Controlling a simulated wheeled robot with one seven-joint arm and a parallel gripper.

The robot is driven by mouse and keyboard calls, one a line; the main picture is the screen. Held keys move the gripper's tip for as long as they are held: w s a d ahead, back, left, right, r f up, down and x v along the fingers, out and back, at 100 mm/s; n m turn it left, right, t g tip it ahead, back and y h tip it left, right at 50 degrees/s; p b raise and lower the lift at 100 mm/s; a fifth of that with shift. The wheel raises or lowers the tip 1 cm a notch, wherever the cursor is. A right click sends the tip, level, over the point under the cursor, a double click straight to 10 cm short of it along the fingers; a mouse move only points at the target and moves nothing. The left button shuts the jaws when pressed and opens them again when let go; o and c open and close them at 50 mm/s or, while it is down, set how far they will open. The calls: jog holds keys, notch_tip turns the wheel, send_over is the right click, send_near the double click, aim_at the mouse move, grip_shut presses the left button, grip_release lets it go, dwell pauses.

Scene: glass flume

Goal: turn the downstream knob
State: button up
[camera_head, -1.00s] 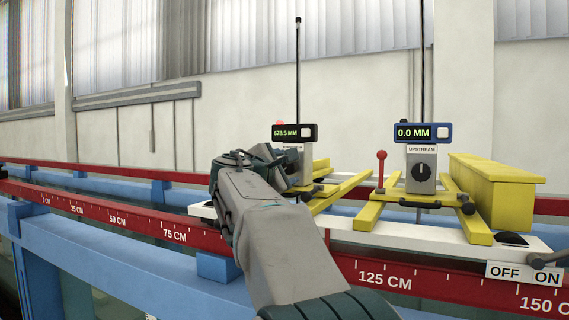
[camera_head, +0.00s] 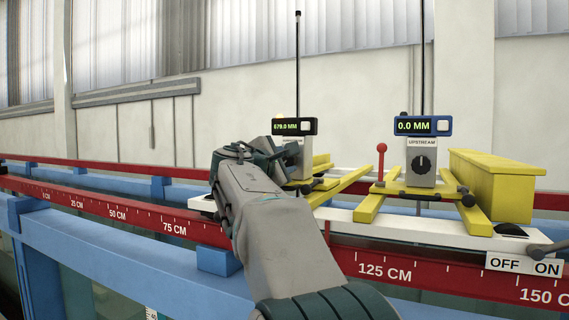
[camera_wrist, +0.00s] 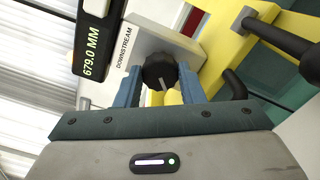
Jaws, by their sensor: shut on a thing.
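The downstream knob (camera_wrist: 160,72) is black and round with a white pointer line, on a white block labelled DOWNSTREAM (camera_wrist: 124,48) in the wrist view. My gripper (camera_wrist: 160,90) is shut on this knob, with one blue-grey finger on each side. Beside the label, the downstream display (camera_wrist: 91,45) reads 679.0 MM. In the head view the same display (camera_head: 294,126) stands above my gripper (camera_head: 262,155), which hides the knob there.
To the right stands the upstream gauge, with its knob (camera_head: 422,164) and a display (camera_head: 423,126) reading 0.0 MM. A red-topped lever (camera_head: 381,160), a yellow box (camera_head: 493,183) and an OFF/ON plate (camera_head: 524,264) are near it. A red scale rail (camera_head: 120,219) runs along the flume's front.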

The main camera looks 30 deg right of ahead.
jog(key=o, duration=1)
jog(key=b+v, duration=0.4)
jog(key=v, duration=1)
